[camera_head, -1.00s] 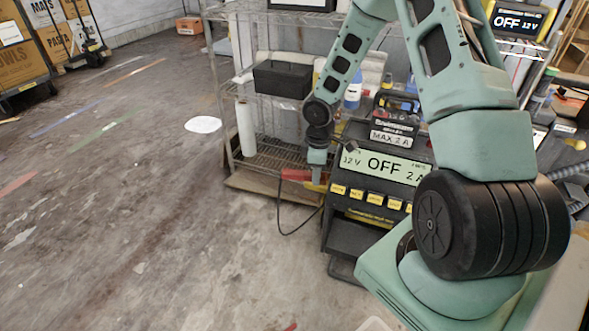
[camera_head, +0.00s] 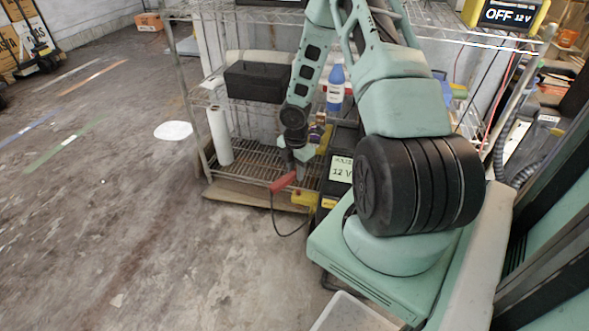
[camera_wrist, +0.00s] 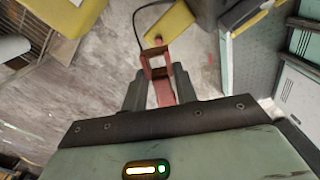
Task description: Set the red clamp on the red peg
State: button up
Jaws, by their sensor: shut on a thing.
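My gripper (camera_head: 298,170) is shut on the red clamp (camera_head: 283,182), which sticks out to the left of the fingers over the floor. A black cable hangs from the clamp in a loop. In the wrist view the red clamp (camera_wrist: 159,73) lies between the two dark fingers of my gripper (camera_wrist: 160,88) and points away from the wrist.
A wire shelf (camera_head: 258,165) stands behind the gripper, with a black box (camera_head: 254,82), a white roll (camera_head: 219,136) and a blue bottle (camera_head: 336,88). A grey tray (camera_head: 352,315) is at the bottom. The floor on the left is open. A yellow part (camera_wrist: 168,27) lies beyond the clamp.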

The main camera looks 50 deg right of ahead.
jog(key=shift+r, duration=0.1)
jog(key=shift+f+b, duration=1.85)
jog(key=shift+f, duration=1.15)
jog(key=shift+r+p, duration=0.1)
jog(key=shift+p, duration=0.75)
jog(key=shift+f+b, duration=0.6)
jog(key=shift+f, duration=0.45)
jog(key=shift+r, duration=0.15)
jog(key=shift+r+p, duration=0.6)
jog(key=shift+p, duration=0.3)
jog(key=shift+p, duration=0.7)
dwell(0.7)
jog(key=shift+f, duration=0.3)
